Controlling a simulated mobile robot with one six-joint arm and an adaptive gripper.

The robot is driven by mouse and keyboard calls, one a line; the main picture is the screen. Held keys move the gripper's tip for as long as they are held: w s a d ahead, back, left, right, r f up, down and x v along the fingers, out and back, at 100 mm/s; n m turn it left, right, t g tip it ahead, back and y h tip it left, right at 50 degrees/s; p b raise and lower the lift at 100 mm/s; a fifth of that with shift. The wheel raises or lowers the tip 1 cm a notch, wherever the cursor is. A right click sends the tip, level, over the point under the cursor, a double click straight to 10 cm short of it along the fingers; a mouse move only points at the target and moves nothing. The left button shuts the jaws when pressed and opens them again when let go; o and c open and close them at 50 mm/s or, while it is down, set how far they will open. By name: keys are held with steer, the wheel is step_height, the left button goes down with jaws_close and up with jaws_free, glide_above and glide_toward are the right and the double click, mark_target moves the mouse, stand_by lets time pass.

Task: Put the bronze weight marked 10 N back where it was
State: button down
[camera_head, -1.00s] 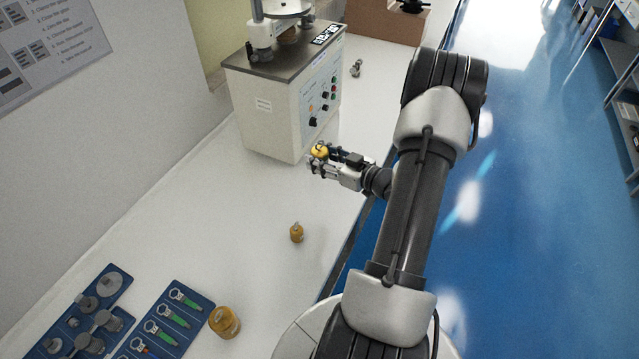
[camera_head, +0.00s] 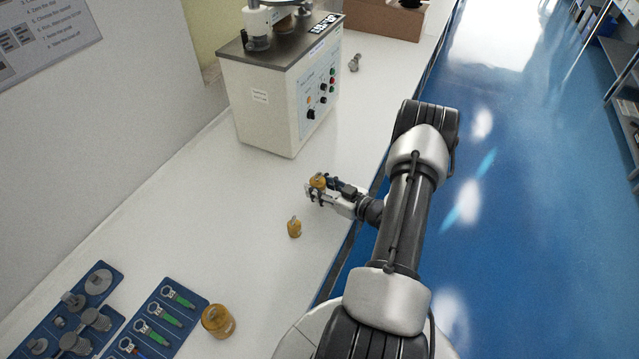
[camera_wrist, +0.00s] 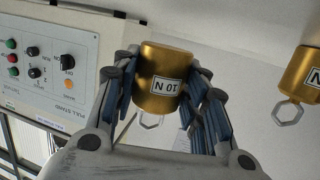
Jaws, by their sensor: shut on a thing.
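My gripper (camera_head: 322,190) is shut on the bronze weight marked 10 N (camera_head: 317,181), above the white bench. In the wrist view the weight (camera_wrist: 162,80) sits between the blue-padded fingers, its label reading upside down and its hex ring pointing down in the picture. A second, similar bronze weight (camera_head: 294,228) stands on the bench just below and left of the gripper; it shows at the right edge of the wrist view (camera_wrist: 301,75), its label not readable.
Blue trays (camera_head: 192,304) with green-marked tools and grey parts (camera_head: 99,281) lie at lower left. A small metal part (camera_head: 354,63) lies behind. The bench middle is clear.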

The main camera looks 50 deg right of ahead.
steer(key=shift+f+b, duration=0.4)
steer(key=shift+f, duration=1.05)
steer(key=shift+f, duration=0.15)
steer(key=c, duration=1)
jaws_free()
steer(key=shift+f, duration=0.15)
steer(key=shift+o, duration=0.2)
steer(key=shift+r, duration=0.2)
steer(key=p+v, duration=0.2)
steer(key=v, duration=1)
